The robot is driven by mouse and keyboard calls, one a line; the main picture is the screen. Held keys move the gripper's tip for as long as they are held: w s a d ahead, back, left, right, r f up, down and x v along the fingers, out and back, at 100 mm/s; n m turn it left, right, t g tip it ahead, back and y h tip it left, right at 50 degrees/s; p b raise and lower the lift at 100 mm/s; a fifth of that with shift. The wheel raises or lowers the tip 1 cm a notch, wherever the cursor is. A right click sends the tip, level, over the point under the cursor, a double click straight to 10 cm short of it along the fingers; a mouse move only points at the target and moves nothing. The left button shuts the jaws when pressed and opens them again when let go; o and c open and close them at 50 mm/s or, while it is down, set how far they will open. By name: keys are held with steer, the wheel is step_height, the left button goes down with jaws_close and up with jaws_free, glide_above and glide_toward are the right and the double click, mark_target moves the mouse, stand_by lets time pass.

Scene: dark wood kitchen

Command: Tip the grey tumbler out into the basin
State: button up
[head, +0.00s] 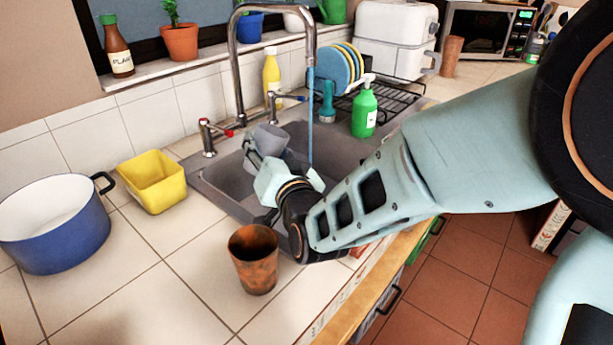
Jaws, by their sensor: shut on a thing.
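The grey tumbler (271,139) is over the left part of the grey sink basin (233,177). It looks tilted, but its mouth and contents cannot be made out clearly. My gripper (258,152) is shut on the tumbler, with the wrist reaching in from the right front. The gripper body hides the lower part of the tumbler. A thin blue stream of water (311,115) runs from the tall tap (231,70) into the basin, to the right of the tumbler and apart from it.
A rusty brown cup (254,262) stands on the front counter near my wrist. A yellow tub (153,182) and blue pot (56,230) stand left. Tap handles (208,138) line the basin's back. A green soap bottle (364,112) and dish rack (398,100) stand right.

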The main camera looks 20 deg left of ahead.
steer(key=shift+s+a+r+n+b, duration=0.2)
steer(key=shift+r+n+b, duration=0.15)
steer(key=shift+r, duration=0.2)
steer(key=r+n, duration=0.1)
steer(key=s+a+r+n, duration=0.1)
steer(key=r, duration=0.1)
steer(key=r+n, duration=0.1)
steer(key=r, duration=0.1)
steer(key=shift+s+a+r+t, duration=0.2)
steer(key=shift+r+t, duration=0.05)
steer(key=shift+t, duration=0.05)
steer(key=shift+s+a+f, duration=0.1)
steer(key=shift+f, duration=0.1)
steer(key=shift+s+a+n+b, duration=0.1)
steer(key=shift+n+b, duration=0.3)
steer(key=shift+n, duration=0.05)
steer(key=shift+s+a+r+n, duration=0.15)
steer(key=shift+a+r+n, duration=0.05)
steer(key=shift+r+n, duration=0.2)
